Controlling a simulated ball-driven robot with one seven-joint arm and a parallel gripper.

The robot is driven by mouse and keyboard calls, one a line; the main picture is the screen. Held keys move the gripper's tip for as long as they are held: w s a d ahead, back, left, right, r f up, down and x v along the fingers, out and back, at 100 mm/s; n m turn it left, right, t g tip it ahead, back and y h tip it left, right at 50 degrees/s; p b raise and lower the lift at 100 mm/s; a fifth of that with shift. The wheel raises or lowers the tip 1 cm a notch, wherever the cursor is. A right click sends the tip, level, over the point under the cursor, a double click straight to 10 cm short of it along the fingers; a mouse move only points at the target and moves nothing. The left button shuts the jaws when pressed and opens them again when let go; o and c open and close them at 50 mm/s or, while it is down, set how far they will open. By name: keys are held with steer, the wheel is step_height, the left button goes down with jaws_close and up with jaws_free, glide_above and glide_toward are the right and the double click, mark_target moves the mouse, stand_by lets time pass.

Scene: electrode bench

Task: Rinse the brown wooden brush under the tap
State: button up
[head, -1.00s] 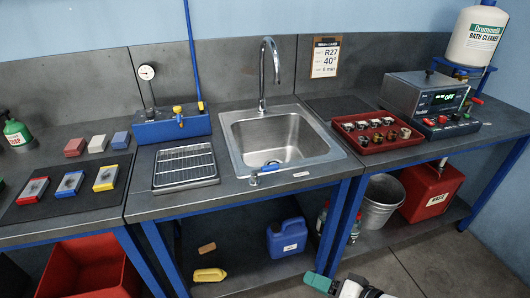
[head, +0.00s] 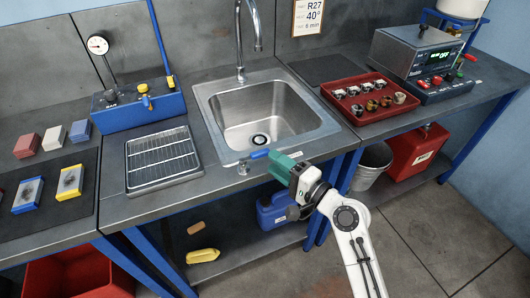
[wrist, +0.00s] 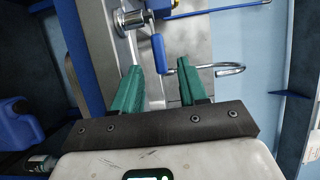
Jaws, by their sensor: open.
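A small brown block (head: 195,228), perhaps the wooden brush, lies on the lower shelf; its bristles cannot be made out. The tap (head: 240,40) is a tall curved metal spout over the sink (head: 203,108), also visible in the wrist view (wrist: 236,69). A blue-handled lever (head: 260,154) sits on the bench at the sink's front edge. My gripper (head: 276,163) is at that edge, close to the lever. In the wrist view my green fingers (wrist: 160,70) are open and empty, with the blue lever handle (wrist: 159,52) at the gap between their tips. Contact cannot be told.
A drying rack (head: 128,170) stands left of the sink, and a red tray (head: 345,107) of small parts stands right. A yellow object (head: 203,256) and blue jug (head: 272,215) are on the lower shelf. A grey bucket (head: 372,165) stands under the bench.

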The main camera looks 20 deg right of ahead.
mark_target(264, 156)
steer(key=shift+x, duration=2.25)
jaws_close()
